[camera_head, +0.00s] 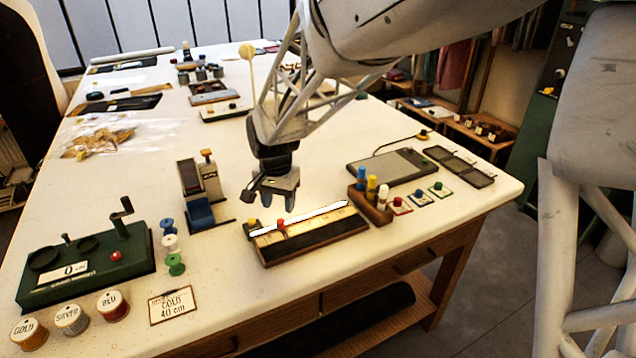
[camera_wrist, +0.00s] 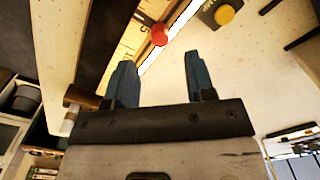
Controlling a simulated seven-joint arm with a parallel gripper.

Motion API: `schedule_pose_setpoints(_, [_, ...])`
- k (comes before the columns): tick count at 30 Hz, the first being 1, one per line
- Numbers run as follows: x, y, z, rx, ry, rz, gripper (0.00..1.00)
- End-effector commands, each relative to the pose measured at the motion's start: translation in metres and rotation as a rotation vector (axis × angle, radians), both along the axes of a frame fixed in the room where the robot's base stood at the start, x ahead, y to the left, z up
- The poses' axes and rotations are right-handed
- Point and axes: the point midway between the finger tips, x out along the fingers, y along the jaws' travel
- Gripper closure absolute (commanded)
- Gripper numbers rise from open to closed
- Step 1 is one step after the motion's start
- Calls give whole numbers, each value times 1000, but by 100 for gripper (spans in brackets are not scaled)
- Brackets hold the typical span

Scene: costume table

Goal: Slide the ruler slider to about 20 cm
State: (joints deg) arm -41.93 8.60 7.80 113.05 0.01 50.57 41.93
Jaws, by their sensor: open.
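The ruler (camera_head: 318,222) lies along a dark-based board near the front right of the table, with a bright white strip along its back edge. Its slider has a red knob (camera_head: 281,223), left of the middle, towards the ruler's left end. My gripper (camera_head: 271,200) is open and empty, pointing down above and just behind the red knob. In the wrist view the ruler (camera_wrist: 130,42) runs past the fingertips. The red knob (camera_wrist: 160,33) shows just beyond the gap between my two open fingers (camera_wrist: 159,62), not touching either.
A yellow knob (camera_head: 252,223) stands by the ruler's left end. A wooden block with coloured pegs (camera_head: 370,205) stands close to its right end. A card reading "GOLD 40 cm" (camera_head: 172,305), thread spools (camera_head: 176,264) and a green counter device (camera_head: 85,265) are to the left.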

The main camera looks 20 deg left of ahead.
Motion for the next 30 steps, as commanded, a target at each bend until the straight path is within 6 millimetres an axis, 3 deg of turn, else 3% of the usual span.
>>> schedule_pose_setpoints(12, [0,0,-48,0,1,0,50])
schedule_pose_setpoints(26, [0,0,-56,1,-1,0,50])
schedule_pose_setpoints(30, [0,0,-56,1,-1,0,69])
